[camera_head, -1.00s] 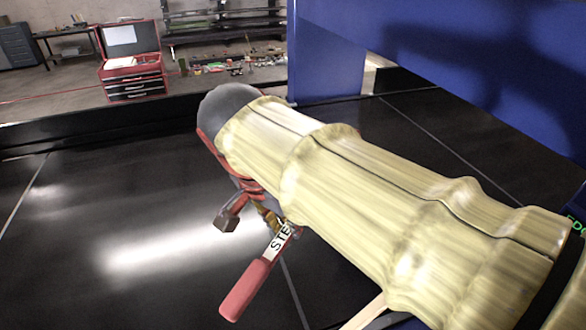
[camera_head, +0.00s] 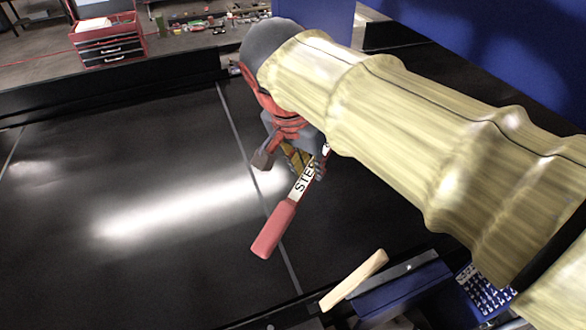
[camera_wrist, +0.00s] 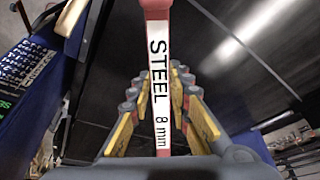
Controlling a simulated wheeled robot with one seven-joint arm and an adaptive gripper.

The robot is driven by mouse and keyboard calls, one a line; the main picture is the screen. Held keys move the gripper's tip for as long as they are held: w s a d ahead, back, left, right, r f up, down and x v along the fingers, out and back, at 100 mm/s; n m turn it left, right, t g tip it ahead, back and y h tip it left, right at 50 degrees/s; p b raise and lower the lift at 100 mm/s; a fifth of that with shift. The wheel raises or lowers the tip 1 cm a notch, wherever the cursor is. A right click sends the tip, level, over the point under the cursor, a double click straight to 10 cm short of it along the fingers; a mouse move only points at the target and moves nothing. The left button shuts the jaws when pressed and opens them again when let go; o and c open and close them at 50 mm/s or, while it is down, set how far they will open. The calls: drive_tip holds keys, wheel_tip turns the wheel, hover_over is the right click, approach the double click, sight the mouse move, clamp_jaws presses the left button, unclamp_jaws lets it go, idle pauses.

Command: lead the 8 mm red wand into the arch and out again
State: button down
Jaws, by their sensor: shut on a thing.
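The 8 mm wand has a red handle (camera_head: 273,229) and a white label reading STEEL. In the wrist view its label, STEEL 8 mm (camera_wrist: 159,80), runs down the middle between the yellow finger pads. My gripper (camera_head: 293,158) is shut on the wand and holds it over the black belt, tilted, with the red handle end toward the lower left. The wand's other end is hidden by my gripper and arm. The blue arch (camera_head: 440,30) stands at the upper right, partly behind my arm. Its opening is mostly hidden.
A pale wooden stick (camera_head: 355,280) lies by a blue box (camera_head: 405,290) at the front edge. A dark keypad (camera_head: 487,290) is to its right. The belt (camera_head: 110,180) is clear on the left. A red tool chest (camera_head: 108,38) stands far behind.

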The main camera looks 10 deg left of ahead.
drive_tip(key=w+d+p, duration=0.3)
drive_tip(key=w+d, duration=0.6)
drive_tip(key=d, duration=0.5)
drive_tip(key=w+d+p, duration=0.3)
drive_tip(key=w+d, duration=0.7)
drive_tip(key=d, duration=0.4)
drive_tip(key=s+a+b, duration=0.2)
drive_tip(key=s+a, duration=0.5)
drive_tip(key=a, duration=0.4)
drive_tip(key=s+a+b, duration=0.2)
drive_tip(key=s+a, duration=0.6)
drive_tip(key=a, duration=0.3)
drive_tip(key=s+a+b, duration=0.2)
drive_tip(key=s+a, duration=0.5)
drive_tip(key=a, duration=0.4)
drive_tip(key=shift+s+a, duration=0.4)
